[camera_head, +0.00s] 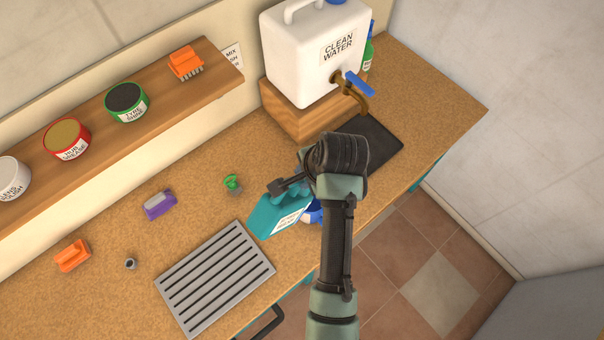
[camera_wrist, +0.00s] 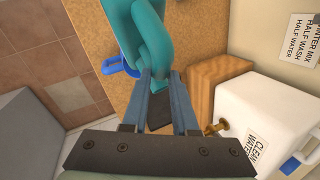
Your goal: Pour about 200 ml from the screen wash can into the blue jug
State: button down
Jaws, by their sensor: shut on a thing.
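The teal screen wash can (camera_head: 271,219) is held by its handle in my gripper (camera_head: 285,187), and its pale label faces up. It looks tilted, though its spout is hard to make out. In the wrist view the can (camera_wrist: 146,38) rises from between the jaws (camera_wrist: 160,82), which are shut on its handle. The blue jug (camera_head: 313,211) stands just right of the can, mostly hidden behind the can and my arm. Its blue side and handle show left of the can in the wrist view (camera_wrist: 113,66). The jug's inside and any liquid stream are not visible.
A slatted grey drain tray (camera_head: 215,279) lies front left. A white water tank (camera_head: 316,60) with a blue-handled tap stands on a wooden block (camera_head: 298,112), beside a dark mat (camera_head: 372,143). A small green item (camera_head: 232,184) and purple sponge (camera_head: 160,205) lie on the bench. A shelf (camera_head: 105,118) holds tins.

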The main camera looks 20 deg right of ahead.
dwell(0.4)
jog(key=shift+w+d+f+g+y+b, duration=0.15)
jog(key=shift+d+f+g+y+b, duration=0.1)
jog(key=shift+f+y, duration=0.35)
jog(key=shift+w+d+f+g+y+b, duration=0.1)
jog(key=shift+d+f+g+y+b, duration=0.25)
jog(key=shift+f, duration=0.45)
jog(key=shift+a+f+m, duration=0.1)
jog(key=shift+m, duration=0.2)
jog(key=shift+f+y, duration=0.15)
jog(key=shift+y, duration=0.1)
jog(key=shift+w+d+f+y+b, duration=0.15)
jog(key=shift+d+f+y+b, duration=0.15)
jog(key=shift+f+y+b, duration=0.2)
jog(key=shift+f, duration=0.1)
jog(key=shift+w+d+f+g+y+b, duration=0.1)
jog(key=shift+d+f+g+y+b, duration=0.2)
jog(key=shift+f+g+b, duration=0.25)
jog(key=shift+r+t, duration=0.1)
jog(key=shift+t, duration=0.15)
jog(key=shift+w+d+f+y+b, duration=0.1)
jog(key=shift+f+y+b, duration=0.1)
jog(key=shift+y+b, duration=0.35)
dwell(3.7)
